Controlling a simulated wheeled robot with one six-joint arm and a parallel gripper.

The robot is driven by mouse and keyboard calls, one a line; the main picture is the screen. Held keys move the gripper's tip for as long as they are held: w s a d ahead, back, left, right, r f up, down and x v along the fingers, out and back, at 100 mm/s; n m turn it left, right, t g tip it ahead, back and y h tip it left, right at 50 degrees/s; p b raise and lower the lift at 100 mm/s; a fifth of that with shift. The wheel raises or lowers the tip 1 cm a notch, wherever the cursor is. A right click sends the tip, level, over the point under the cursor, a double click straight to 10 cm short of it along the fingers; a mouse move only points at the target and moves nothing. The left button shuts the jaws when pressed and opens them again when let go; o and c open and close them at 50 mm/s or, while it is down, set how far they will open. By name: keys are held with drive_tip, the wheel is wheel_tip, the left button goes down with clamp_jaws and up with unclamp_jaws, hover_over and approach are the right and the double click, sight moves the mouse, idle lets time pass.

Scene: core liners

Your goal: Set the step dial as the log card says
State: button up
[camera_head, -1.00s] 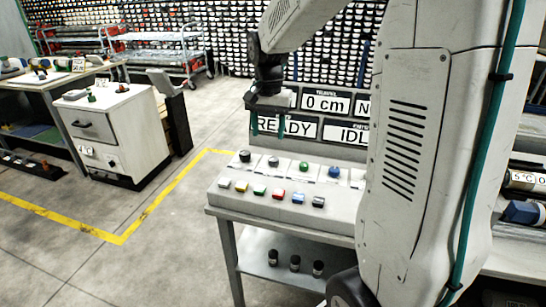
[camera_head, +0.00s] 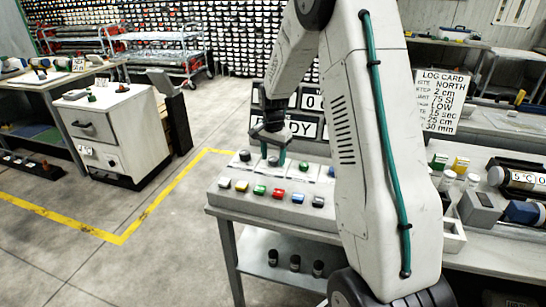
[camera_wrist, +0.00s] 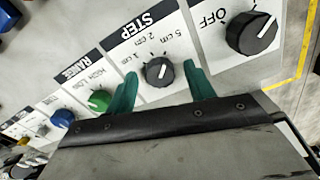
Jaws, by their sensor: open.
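The step dial (camera_wrist: 159,72) is a black knob with a white mark, on a white panel marked STEP with 1 cm, 2 cm and 5 cm. Its exact setting is hard to read. My gripper (camera_wrist: 160,70) is open, with one teal finger on each side of the knob; I cannot tell whether they touch it. In the head view my gripper (camera_head: 272,150) hangs over the console, low at the second dial from the left.
In the wrist view, a black dial marked OFF (camera_wrist: 252,33) is to the right, and a green range dial (camera_wrist: 100,101) and blue dial (camera_wrist: 62,118) to the left. Coloured buttons (camera_head: 259,190) line the console front. A readout board (camera_head: 305,129) stands behind, partly covered by my arm.

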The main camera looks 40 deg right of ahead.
drive_tip(key=shift+f, duration=0.2)
drive_tip(key=c, duration=1)
drive_tip(key=shift+o, duration=0.2)
drive_tip(key=shift+n, duration=0.4)
drive_tip(key=n, duration=0.3)
drive_tip(key=shift+s+n, duration=0.1)
drive_tip(key=shift+n, duration=2.3)
